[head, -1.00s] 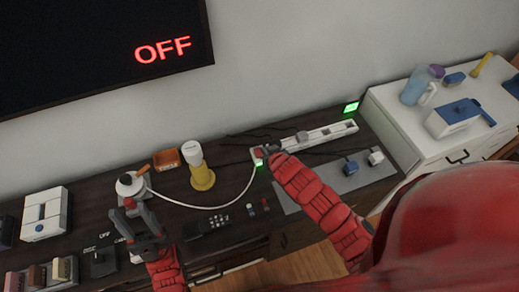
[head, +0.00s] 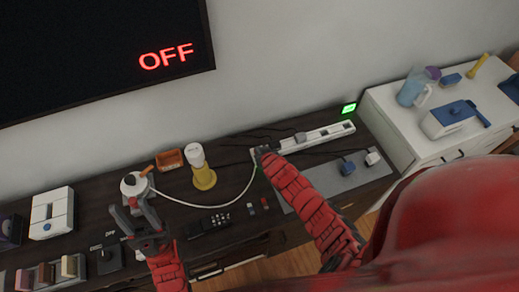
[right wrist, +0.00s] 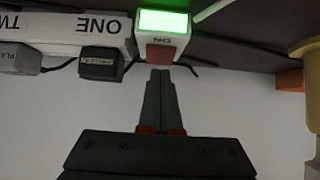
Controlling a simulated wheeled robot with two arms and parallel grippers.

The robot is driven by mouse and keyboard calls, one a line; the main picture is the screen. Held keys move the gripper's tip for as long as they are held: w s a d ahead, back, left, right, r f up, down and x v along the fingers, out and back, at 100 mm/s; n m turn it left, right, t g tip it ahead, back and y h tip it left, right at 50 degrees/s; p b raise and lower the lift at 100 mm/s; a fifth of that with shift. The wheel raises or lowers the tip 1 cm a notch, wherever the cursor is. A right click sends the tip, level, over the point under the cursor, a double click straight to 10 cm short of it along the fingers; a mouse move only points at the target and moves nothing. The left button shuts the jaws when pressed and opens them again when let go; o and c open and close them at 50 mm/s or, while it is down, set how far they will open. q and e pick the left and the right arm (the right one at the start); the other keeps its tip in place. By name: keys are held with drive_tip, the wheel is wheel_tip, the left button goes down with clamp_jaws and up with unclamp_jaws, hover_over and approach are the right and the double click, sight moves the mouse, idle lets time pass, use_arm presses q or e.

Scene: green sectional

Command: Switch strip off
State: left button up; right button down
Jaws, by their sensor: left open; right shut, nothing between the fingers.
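The white power strip (head: 320,138) lies along the back of the dark table against the wall. In the right wrist view its end block (right wrist: 182,42) shows a lit green panel (right wrist: 163,20), the word ON and a reddish-brown switch (right wrist: 160,54). My right gripper (right wrist: 160,72) is shut and empty, its fingertips right at the switch's edge; I cannot tell whether they touch. In the head view my right gripper (head: 265,151) covers the strip's left end. My left gripper (head: 128,207) is open and empty, over the table's left part.
A black plug (right wrist: 100,63) sits in the socket beside the switch. A white cord (head: 228,203) curves left across the table. A yellow-based cylinder (head: 203,178), an orange box (head: 170,159) and a black remote (head: 207,224) lie left of the strip. A green-lit box (head: 349,108) stands behind it.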

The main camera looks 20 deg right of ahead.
drive_tip(key=shift+f, duration=0.25)
drive_tip(key=b, duration=0.1)
drive_tip(key=f+b, duration=0.1)
drive_tip(key=b, duration=0.1)
drive_tip(key=shift+w+f, duration=0.1)
drive_tip(key=shift+w, duration=0.2)
drive_tip(key=shift+s+r+p, duration=0.1)
drive_tip(key=shift+r+p, duration=0.2)
drive_tip(key=shift+p, duration=0.3)
drive_tip(key=shift+w+r+b, duration=0.15)
drive_tip(key=shift+w+b, duration=0.3)
drive_tip(key=shift+w, duration=0.3)
drive_tip(key=shift+r, duration=0.1)
